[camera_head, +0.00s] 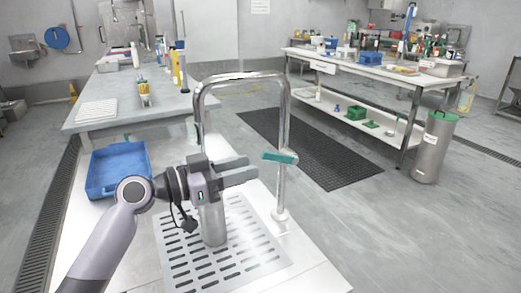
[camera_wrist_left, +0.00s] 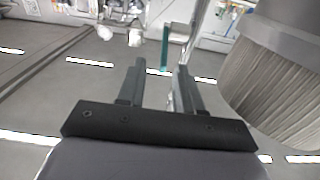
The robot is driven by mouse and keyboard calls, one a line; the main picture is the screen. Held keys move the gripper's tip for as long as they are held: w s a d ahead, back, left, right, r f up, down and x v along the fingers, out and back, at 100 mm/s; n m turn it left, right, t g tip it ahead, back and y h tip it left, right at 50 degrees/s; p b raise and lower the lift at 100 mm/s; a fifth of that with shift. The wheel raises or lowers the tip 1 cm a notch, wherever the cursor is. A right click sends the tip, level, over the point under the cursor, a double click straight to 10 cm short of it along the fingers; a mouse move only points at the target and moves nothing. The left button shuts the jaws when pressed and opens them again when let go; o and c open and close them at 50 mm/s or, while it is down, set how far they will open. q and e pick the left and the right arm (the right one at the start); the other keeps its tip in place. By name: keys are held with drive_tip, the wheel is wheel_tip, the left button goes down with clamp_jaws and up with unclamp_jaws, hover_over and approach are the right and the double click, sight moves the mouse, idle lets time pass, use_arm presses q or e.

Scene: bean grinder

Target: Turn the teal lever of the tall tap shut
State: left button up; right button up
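The tall chrome tap (camera_head: 284,115) arches over a slotted drain plate in the head view. Its teal lever (camera_head: 278,157) sticks out to the left from the right-hand post, roughly level. My left gripper (camera_head: 254,169) is just left of the lever, with its fingers pointing right towards it. The fingers are apart and nothing shows between them. In the left wrist view the teal lever (camera_wrist_left: 164,48) appears as an upright strip beyond the open fingertips (camera_wrist_left: 161,72). Contact with the lever is not visible. My right gripper is out of view.
A metal cylinder (camera_head: 214,226) stands on the drain plate (camera_head: 255,250) below my left gripper. A blue tray (camera_head: 119,165) lies to the left. A bench (camera_head: 107,88) is behind. Open floor with a dark mat (camera_head: 318,150) is to the right.

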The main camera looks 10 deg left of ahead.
sight(270, 160)
use_arm(q)
drive_tip(key=shift+w+p+x, duration=0.25)
drive_tip(key=shift+p+x, duration=0.1)
drive_tip(key=shift+x, duration=3.25)
drive_tip(key=shift+a, duration=0.15)
clamp_jaws()
